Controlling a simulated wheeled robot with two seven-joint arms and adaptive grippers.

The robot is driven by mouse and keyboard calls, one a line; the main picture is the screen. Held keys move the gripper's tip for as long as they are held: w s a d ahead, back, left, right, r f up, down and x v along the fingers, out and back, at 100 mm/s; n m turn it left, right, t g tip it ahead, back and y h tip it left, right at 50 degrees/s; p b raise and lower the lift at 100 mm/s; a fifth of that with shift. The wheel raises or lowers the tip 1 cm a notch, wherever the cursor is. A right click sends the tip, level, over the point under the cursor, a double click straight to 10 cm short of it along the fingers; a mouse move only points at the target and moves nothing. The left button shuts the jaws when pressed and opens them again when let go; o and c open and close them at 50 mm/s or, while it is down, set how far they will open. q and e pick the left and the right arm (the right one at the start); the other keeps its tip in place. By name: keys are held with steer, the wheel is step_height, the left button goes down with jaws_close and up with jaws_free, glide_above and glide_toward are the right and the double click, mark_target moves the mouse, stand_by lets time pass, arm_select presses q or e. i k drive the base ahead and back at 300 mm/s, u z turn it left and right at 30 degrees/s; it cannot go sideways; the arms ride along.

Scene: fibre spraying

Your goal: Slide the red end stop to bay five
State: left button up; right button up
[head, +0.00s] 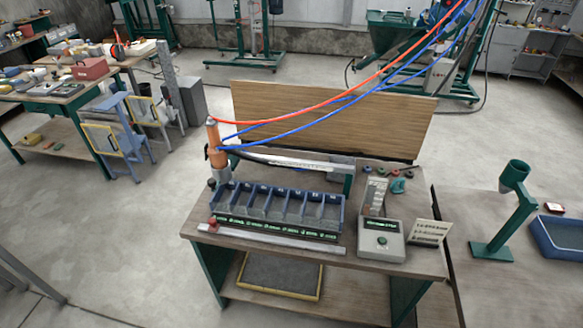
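The red end stop (213,223) is a small red piece at the left end of a silver rail (285,241). The rail runs along the front edge of the wooden table (340,257). Behind the rail stands a blue rack (345,213) with several open bays side by side and a dark strip of green-and-white labels along its front. The bay numbers are too small to read surely. The end stop sits in front of the leftmost bay. Neither of my grippers is in view.
An orange spray head (215,145) with red and blue hoses stands at the rack's back left. A grey control box (381,242) with a green button and a tilted card (430,232) are to the right. A green stand (497,240) and blue tray (560,243) are farther right.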

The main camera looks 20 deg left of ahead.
mark_target(214, 227)
steer(key=u, duration=1.3)
